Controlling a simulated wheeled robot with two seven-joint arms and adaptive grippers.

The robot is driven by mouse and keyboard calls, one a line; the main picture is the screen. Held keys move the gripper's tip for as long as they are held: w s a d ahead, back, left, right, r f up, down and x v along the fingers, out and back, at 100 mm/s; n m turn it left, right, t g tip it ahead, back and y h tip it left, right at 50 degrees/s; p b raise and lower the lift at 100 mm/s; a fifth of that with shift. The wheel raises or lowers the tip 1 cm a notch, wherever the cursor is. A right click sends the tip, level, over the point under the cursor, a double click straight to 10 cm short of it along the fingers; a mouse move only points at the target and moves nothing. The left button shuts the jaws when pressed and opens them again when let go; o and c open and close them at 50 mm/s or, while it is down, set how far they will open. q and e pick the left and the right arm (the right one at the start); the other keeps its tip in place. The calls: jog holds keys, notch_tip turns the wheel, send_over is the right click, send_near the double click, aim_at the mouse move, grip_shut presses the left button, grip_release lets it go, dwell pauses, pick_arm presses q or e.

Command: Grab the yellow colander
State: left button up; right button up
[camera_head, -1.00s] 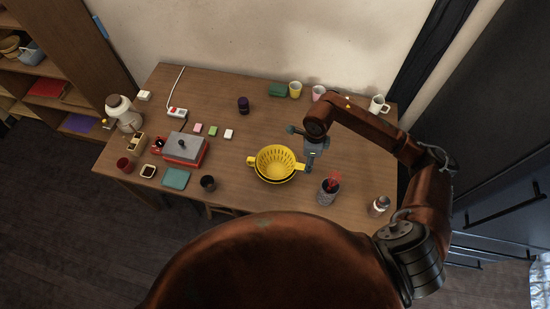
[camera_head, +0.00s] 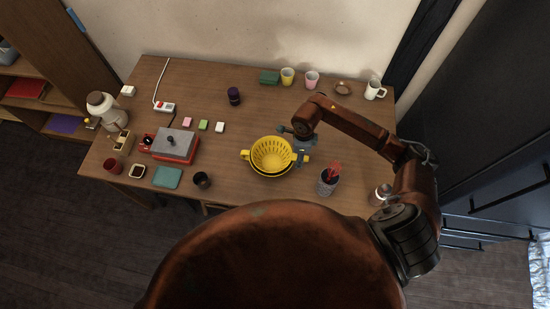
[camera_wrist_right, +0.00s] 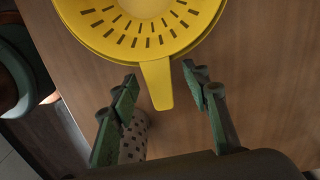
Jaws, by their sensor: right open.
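The yellow colander (camera_head: 272,153) sits near the front middle of the wooden table, with a handle on each side. A dark rim shows beneath it. My right gripper (camera_head: 301,150) is at its right handle. In the right wrist view the colander (camera_wrist_right: 140,30) is at the top and its handle (camera_wrist_right: 157,84) points down between the open fingers of my right gripper (camera_wrist_right: 160,88). There is a gap between the handle and each finger. My left gripper is not in view.
A speckled cup (camera_head: 326,184) with red items stands just right of the colander. A dark cup (camera_head: 202,180) stands to its left. A red appliance with a grey lid (camera_head: 176,146) is farther left.

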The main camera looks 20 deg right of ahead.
jog(key=shift+f, duration=0.55)
jog(key=shift+c, duration=0.7)
grip_shut()
